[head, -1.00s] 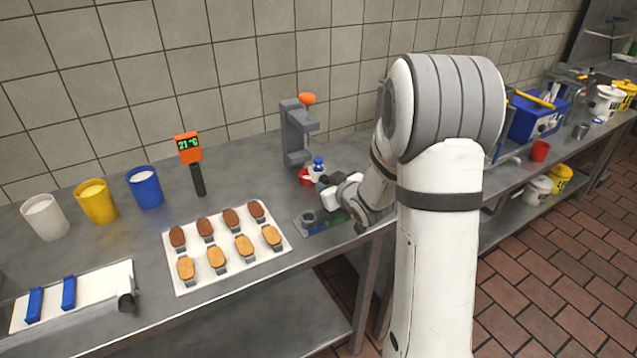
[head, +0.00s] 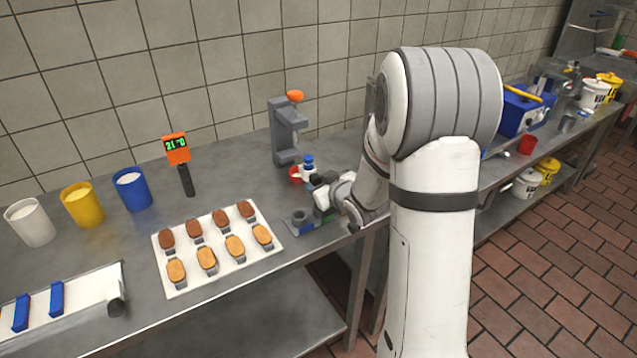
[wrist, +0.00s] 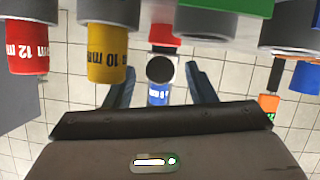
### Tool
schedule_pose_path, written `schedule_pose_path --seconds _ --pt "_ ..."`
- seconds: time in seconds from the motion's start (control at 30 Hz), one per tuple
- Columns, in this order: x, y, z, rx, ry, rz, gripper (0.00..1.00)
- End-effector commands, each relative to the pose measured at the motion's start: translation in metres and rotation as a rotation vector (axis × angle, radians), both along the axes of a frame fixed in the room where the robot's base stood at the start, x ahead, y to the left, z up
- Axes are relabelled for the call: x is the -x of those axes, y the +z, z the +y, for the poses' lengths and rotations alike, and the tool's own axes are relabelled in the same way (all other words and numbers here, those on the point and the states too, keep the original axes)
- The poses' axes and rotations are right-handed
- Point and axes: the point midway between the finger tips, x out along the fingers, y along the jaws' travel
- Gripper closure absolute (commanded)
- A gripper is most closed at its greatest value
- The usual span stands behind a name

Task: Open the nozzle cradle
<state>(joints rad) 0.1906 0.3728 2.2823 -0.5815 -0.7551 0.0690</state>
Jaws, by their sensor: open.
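My gripper (wrist: 160,88) is open, with its two dark fingers apart in the wrist view. A small white-and-blue part (wrist: 158,95) with a dark round face shows between and beyond the fingers; I cannot tell whether they touch it. A red nozzle marked 12 mm (wrist: 27,58) and a yellow nozzle marked 10 mm (wrist: 107,52) sit in grey collars at the upper left. In the head view my gripper (head: 325,195) is over a low rack (head: 297,229) with a grey ring. I cannot clearly pick out the nozzle cradle or its state.
A grey stand with an orange knob (head: 284,135) is behind my gripper, with a blue-capped white part (head: 308,170) and red cup (head: 295,175) by it. A tray of biscuits (head: 180,290), coloured cups and a thermometer (head: 178,150) stand left. Bare steel lies between.

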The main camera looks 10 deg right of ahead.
Motion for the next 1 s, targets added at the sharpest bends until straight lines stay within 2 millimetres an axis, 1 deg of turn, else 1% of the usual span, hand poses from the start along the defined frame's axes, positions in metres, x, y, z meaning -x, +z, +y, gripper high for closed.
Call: schedule_pose_path --seconds 0.2,0.4,0.57,1.0 --pt "0.033 0.015 -0.008 0.002 -0.002 -0.003 0.50" --pt "0.056 0.024 -0.014 0.001 -0.001 -0.002 0.50" --pt "0.063 0.026 -0.014 0.001 0.001 0.000 0.50" --pt "0.063 0.027 -0.014 0.005 -0.004 0.004 0.50"
